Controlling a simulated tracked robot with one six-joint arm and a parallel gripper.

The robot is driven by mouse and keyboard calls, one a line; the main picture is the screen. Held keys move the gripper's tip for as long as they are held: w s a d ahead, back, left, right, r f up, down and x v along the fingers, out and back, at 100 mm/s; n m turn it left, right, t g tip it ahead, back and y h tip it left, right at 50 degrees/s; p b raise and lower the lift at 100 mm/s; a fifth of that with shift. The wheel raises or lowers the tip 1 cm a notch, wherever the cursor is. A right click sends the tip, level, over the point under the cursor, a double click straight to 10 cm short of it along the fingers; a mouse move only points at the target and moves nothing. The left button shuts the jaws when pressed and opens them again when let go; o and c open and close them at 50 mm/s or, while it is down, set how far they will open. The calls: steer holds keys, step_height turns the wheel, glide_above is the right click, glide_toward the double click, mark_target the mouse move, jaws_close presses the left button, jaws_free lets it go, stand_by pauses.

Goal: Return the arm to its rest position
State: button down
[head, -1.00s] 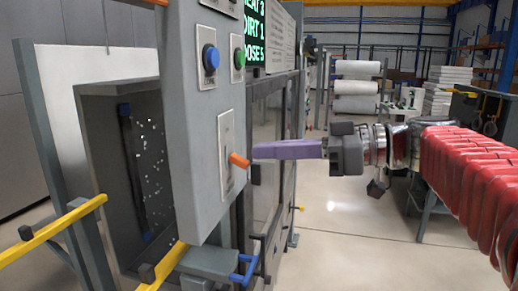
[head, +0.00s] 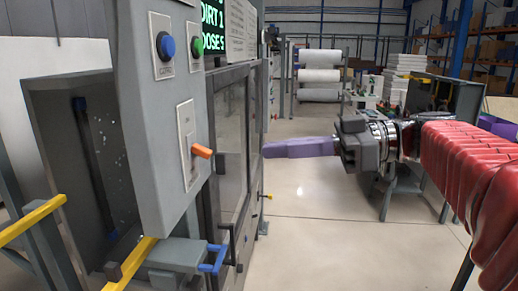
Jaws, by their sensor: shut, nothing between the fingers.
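My gripper (head: 268,150) has long purple fingers and shows at the middle of the head view, pointing left. Its fingers are together with nothing between them. The arm comes in from the right under a red ribbed cover. The grey control panel (head: 150,110) stands to the left, with an orange lever (head: 201,151) on its switch plate (head: 188,145). The fingertips are to the right of the lever and apart from it in the picture.
The panel also carries a blue button (head: 166,46) and a green button (head: 196,47). A glazed cabinet (head: 233,150) stands behind the panel. A yellow rail (head: 130,264) and a blue handle (head: 214,262) are low in front. Open floor (head: 310,205) lies below the gripper.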

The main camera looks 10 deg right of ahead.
steer(key=d+f+m+h, duration=0.2)
steer(key=f+m+h, duration=0.2)
steer(key=f+m, duration=0.4)
steer(key=d+f+m+h, duration=0.25)
steer(key=f+m, duration=0.25)
steer(key=f, duration=0.5)
steer(key=s+d+f+m+h, duration=0.3)
steer(key=s+f+m+h, duration=0.1)
steer(key=s+f+h, duration=0.7)
steer(key=shift+s+a+f+n+t+y, duration=0.2)
steer(key=shift+s+a+f+n+y, duration=0.15)
steer(key=shift+s+a+n+y, duration=0.35)
steer(key=shift+s+a+f+n+t+y, duration=0.25)
steer(key=shift+s+a+n, duration=0.2)
steer(key=shift+a, duration=0.4)
